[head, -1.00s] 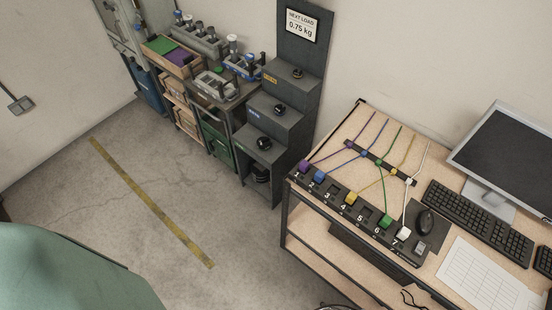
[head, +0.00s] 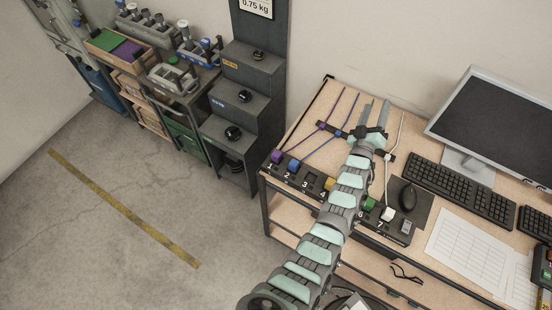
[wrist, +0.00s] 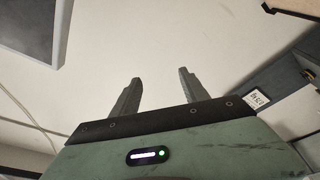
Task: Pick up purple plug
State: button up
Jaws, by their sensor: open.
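The purple plug (head: 277,156) sits at position 1, the left end of the numbered black socket strip (head: 312,181), with a purple cable running back across the desk. My gripper (head: 376,113) is open and empty above the back of the desk, to the right of the purple plug and apart from it. In the wrist view my gripper (wrist: 160,92) shows two spread fingers against a pale wall, and the plug is out of view there. A blue plug (head: 293,165) stands beside the purple one. My arm hides part of the strip's middle.
A yellow plug (head: 329,184), green plug (head: 369,203) and white plug (head: 388,214) are further along the strip. A dark stepped stand (head: 243,97) is left of the desk.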

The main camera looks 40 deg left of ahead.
jog(key=w+a+f+n+g+h+b, duration=0.1)
jog(key=w+a+f+g+h, duration=0.25)
jog(key=w, duration=0.45)
jog(key=n+g+h+b, duration=0.4)
jog(key=n+g, duration=0.2)
jog(key=g, duration=0.9)
send_over(277, 154)
notch_tip(277, 154, down, 7)
jog(key=shift+a, duration=0.15)
jog(key=shift+f+p, duration=0.5)
jog(key=shift+f, duration=2.9)
jog(key=shift+c, duration=0.3)
grip_shut()
